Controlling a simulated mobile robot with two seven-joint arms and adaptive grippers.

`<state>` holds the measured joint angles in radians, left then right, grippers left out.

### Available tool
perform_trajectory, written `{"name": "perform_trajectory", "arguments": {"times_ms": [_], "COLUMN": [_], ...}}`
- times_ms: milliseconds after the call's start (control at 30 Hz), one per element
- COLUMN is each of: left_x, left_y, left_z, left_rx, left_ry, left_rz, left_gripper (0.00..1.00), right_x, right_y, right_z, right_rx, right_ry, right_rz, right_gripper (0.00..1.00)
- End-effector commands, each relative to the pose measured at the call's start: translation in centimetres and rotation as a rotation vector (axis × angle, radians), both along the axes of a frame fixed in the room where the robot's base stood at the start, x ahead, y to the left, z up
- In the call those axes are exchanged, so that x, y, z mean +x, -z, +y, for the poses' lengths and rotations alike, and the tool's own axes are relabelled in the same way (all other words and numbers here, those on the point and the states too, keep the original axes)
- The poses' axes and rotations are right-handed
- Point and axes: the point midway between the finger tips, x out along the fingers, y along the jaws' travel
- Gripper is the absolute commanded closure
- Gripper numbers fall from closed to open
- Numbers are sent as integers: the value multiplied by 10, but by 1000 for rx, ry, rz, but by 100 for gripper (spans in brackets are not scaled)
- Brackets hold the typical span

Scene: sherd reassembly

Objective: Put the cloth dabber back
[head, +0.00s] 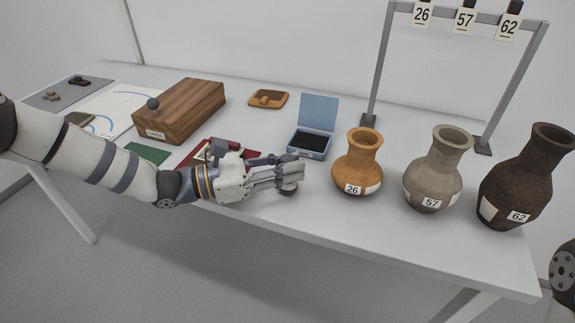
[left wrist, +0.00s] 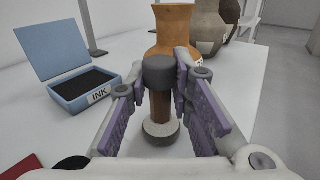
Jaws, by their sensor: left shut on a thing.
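In the left wrist view the dabber (left wrist: 160,104) stands upright between the purple-padded fingers, with a dark round top, a brown wooden shaft and a grey rounded base. In the head view the fingers hide most of it and only a dark rounded part shows. I cannot tell whether its base touches the table. A shallow orange-brown wooden tray (head: 281,97) with a small rounded thing in it lies farther back. My right gripper is out of view.
The open blue ink pad (head: 309,150) stands just behind my left gripper. Vases 26 (head: 358,160), 57 (head: 433,172) and 62 (head: 524,180) stand right, before a grey tag rack (head: 371,70). A wooden box (head: 190,105), red folder (head: 190,160) and green card (head: 147,153) lie left.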

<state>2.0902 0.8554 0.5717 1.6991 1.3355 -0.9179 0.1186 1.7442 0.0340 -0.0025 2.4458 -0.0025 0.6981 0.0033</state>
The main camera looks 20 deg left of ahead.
Motion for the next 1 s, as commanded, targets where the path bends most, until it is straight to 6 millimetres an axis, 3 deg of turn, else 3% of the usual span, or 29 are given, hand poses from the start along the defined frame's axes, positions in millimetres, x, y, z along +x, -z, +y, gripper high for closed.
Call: {"name": "perform_trajectory", "arguments": {"times_ms": [133,167,233,600,1000], "left_x": [0,0,0,-1,-53], "left_y": [5,5,4,-3,-1], "left_z": [0,0,0,2,80], "left_rx": [0,0,1,1,0], "left_ry": [0,0,1,-1,-4], "left_rz": [2,1,1,-3,-1], "left_gripper": [100,75,60,60,60], "right_x": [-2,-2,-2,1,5], "right_y": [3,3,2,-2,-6], "right_z": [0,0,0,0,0], "right_rx": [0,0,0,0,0], "right_ry": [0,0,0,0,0], "right_rz": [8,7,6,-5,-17], "right_gripper": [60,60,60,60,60]}}
